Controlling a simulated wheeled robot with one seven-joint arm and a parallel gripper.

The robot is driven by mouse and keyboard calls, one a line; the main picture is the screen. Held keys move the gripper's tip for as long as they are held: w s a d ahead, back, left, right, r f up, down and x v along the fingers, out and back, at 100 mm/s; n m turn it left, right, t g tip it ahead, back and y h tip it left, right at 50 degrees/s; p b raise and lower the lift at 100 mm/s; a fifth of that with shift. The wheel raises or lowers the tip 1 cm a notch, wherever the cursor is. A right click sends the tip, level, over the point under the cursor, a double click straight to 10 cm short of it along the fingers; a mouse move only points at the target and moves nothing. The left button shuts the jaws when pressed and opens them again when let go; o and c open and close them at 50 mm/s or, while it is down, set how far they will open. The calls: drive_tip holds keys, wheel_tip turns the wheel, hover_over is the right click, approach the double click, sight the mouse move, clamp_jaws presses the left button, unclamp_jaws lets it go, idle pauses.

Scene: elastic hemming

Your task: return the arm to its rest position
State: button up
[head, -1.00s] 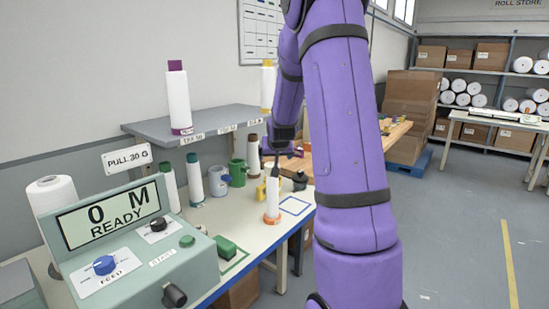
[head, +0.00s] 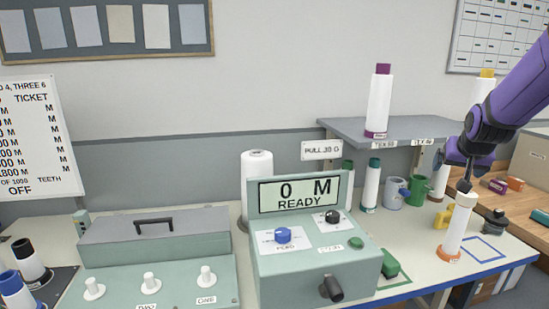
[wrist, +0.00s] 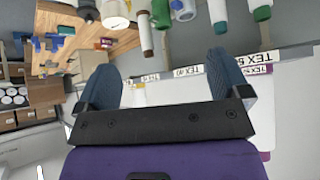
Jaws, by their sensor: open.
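My purple arm reaches in from the right edge of the head view. My gripper (head: 464,184) shows there as a small dark tip close to the top of a white thread cone (head: 457,225) with an orange base; I cannot tell whether they touch. In the wrist view my gripper (wrist: 163,80) has its two blue-grey fingers wide apart, with nothing held between them. The wrist picture is upside down and shows the shelf edge with its TEX labels (wrist: 188,72) beyond the fingers.
A green machine (head: 315,260) reading "0 M READY" stands at the bench front. A grey shelf (head: 400,130) carries a purple-based cone (head: 379,105). Green (head: 418,190) and grey-blue (head: 392,195) mugs stand below it. A blue outlined square (head: 482,250) on the bench is bare.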

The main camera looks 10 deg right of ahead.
drive_tip(key=s+a+r+n+y, duration=0.1)
drive_tip(key=s+a+r, duration=0.2)
drive_tip(key=s+a, duration=0.3)
drive_tip(key=s+a+r+n+y, duration=0.1)
drive_tip(key=s+a+r+n, duration=0.2)
drive_tip(key=a, duration=0.6)
drive_tip(key=s+a+n+g+y, duration=0.1)
drive_tip(key=s+a, duration=0.3)
drive_tip(key=s, duration=0.4)
drive_tip(key=s+a+n, duration=0.1)
drive_tip(key=s+a, duration=0.4)
drive_tip(key=s, duration=0.4)
drive_tip(key=shift+g+y, duration=0.4)
